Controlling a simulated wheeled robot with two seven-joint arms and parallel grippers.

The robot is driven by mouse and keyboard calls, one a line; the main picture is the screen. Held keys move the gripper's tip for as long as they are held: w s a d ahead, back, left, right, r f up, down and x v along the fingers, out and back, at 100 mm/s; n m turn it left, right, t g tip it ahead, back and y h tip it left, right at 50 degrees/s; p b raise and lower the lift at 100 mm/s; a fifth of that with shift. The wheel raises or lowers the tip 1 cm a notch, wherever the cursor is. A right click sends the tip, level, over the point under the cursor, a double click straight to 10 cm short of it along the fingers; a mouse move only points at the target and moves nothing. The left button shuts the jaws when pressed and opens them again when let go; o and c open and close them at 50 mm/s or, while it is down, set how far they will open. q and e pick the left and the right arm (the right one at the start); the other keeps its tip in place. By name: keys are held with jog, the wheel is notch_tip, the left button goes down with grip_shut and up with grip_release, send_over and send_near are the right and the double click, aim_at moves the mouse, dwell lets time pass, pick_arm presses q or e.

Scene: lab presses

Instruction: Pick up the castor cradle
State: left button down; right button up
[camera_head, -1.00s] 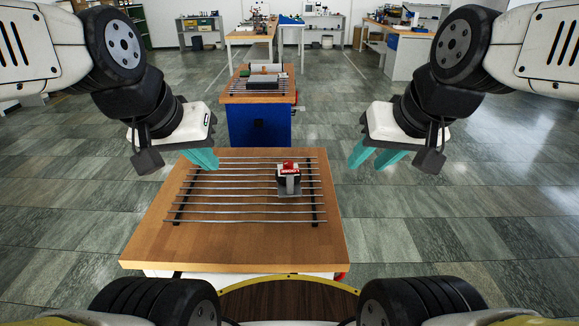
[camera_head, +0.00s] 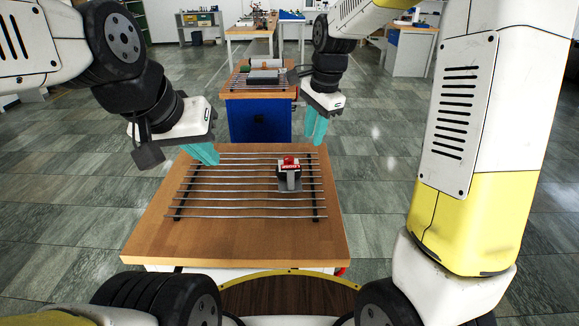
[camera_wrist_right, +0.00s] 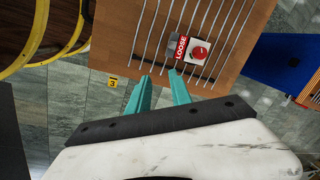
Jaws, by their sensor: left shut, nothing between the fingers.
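The castor cradle (camera_head: 289,176) appears to be the small grey and black piece with a red top, upright on the right part of a metal bar rack on the wooden table. In the right wrist view it (camera_wrist_right: 198,51) shows a red knob and a red label reading "LOOSE". My right gripper (camera_head: 312,140) is open and empty, above and beyond the table's far right corner, apart from the piece; its teal fingers (camera_wrist_right: 160,77) are spread in the wrist view. My left gripper (camera_head: 208,158) is shut and empty above the table's far left part.
The bar rack (camera_head: 240,191) covers much of the wooden table (camera_head: 235,241); its front strip is bare. A blue cabinet (camera_head: 258,120) with a loaded top stands behind. Benches line the far wall. Tiled floor is open on both sides.

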aim_at(290, 176)
jog(key=w+a+f+m, duration=0.1)
jog(key=w+a+f, duration=0.1)
jog(key=f, duration=0.2)
jog(key=w+a+f+m+g+h, duration=0.1)
jog(key=w+a+f+m, duration=0.1)
jog(key=f, duration=0.2)
jog(key=w+a+f+m, duration=0.2)
jog(key=f, duration=0.2)
jog(key=shift+w+g, duration=0.4)
notch_tip(290, 176, down, 8)
jog(key=shift+w+f, duration=0.1)
jog(key=shift+f, duration=0.05)
jog(key=shift+d, duration=0.1)
grip_shut()
dwell(0.4)
